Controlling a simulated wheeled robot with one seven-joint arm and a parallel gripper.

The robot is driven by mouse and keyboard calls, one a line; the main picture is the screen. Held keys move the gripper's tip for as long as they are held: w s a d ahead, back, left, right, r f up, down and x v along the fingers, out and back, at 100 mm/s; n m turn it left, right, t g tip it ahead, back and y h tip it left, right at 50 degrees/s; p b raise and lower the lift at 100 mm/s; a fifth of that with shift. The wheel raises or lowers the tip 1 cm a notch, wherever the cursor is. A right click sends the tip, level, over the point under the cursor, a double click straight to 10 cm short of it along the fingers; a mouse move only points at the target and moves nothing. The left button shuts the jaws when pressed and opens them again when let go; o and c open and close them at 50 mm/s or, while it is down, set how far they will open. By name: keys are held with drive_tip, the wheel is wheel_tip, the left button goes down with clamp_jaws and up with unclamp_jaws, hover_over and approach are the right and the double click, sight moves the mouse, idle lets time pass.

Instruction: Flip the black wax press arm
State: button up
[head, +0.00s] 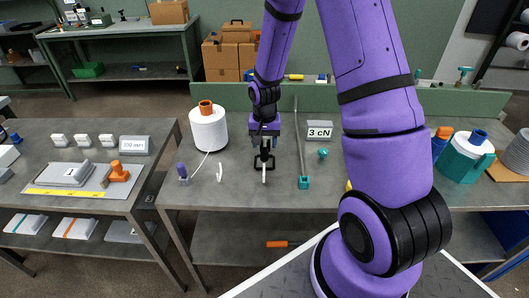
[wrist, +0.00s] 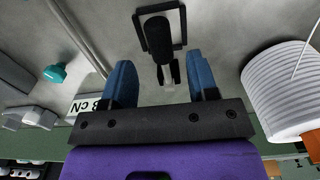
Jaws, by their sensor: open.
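The black wax press arm (wrist: 158,38) shows in the wrist view as a thick dark bar with a narrow two-pronged end, set within a thin black rectangular frame (wrist: 183,28). In the head view the black device (head: 264,160) stands on the grey table just below my gripper (head: 265,141), which partly hides it. A short white piece (head: 264,176) is at its front. My gripper's two blue fingers (wrist: 160,75) are open and apart. The pronged end lies between them in the wrist picture; I see no contact, and the height gap is hard to tell.
A white yarn cone (head: 208,130) stands left of the device; it also shows in the wrist view (wrist: 285,85). A thin rod on a teal base (head: 304,182) and a "3 cN" sign (head: 319,131) stand right. A purple-topped item (head: 182,172) is front left.

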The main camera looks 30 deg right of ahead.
sight(265, 151)
drive_tip(key=shift+f, duration=2.45)
clamp_jaws()
